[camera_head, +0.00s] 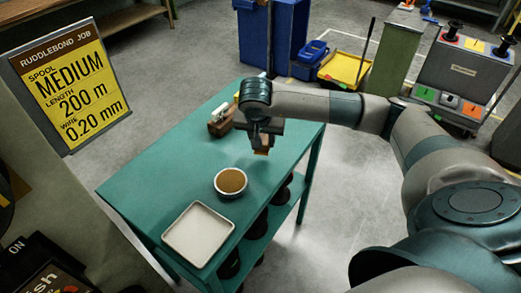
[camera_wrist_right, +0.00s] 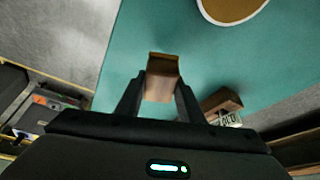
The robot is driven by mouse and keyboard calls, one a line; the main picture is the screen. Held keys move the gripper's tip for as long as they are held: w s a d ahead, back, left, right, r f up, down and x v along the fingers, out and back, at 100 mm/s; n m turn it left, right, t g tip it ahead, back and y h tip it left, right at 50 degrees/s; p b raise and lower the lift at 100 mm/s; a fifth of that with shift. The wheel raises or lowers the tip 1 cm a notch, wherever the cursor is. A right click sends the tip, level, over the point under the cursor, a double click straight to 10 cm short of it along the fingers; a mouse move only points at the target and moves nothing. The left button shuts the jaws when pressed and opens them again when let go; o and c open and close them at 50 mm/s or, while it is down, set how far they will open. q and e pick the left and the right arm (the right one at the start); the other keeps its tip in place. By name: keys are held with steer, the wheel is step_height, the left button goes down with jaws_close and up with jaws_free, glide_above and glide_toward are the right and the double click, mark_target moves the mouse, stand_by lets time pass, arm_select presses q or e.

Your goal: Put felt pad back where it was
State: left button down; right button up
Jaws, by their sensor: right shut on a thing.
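My right gripper (camera_head: 261,146) is over the far part of the green table and points down. It is shut on a small brown block with a tan face, which I take to be the felt pad (camera_head: 262,151). In the right wrist view the pad (camera_wrist_right: 162,80) sits between the two fingers, with green tabletop behind it. I cannot tell whether the pad touches the table. My left gripper is not in view.
On the green table (camera_head: 180,168) a brown wooden piece (camera_head: 221,121) with a small label lies beside my right gripper. A round bowl with brown contents (camera_head: 231,181) and an empty white tray (camera_head: 198,234) stand nearer. A yellow job sign (camera_head: 70,90) stands left. Dark spools sit on the lower shelf.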

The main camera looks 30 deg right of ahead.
mark_target(261, 157)
steer(key=shift+w+a+f, duration=0.1)
steer(key=shift+w+f, duration=0.2)
steer(key=shift+w, duration=0.25)
steer(key=shift+f+b, duration=0.7)
steer(key=shift+f, duration=1.3)
steer(key=shift+f, duration=0.2)
steer(key=o, duration=1)
steer(key=shift+s+r, duration=0.1)
steer(key=shift+r, duration=0.05)
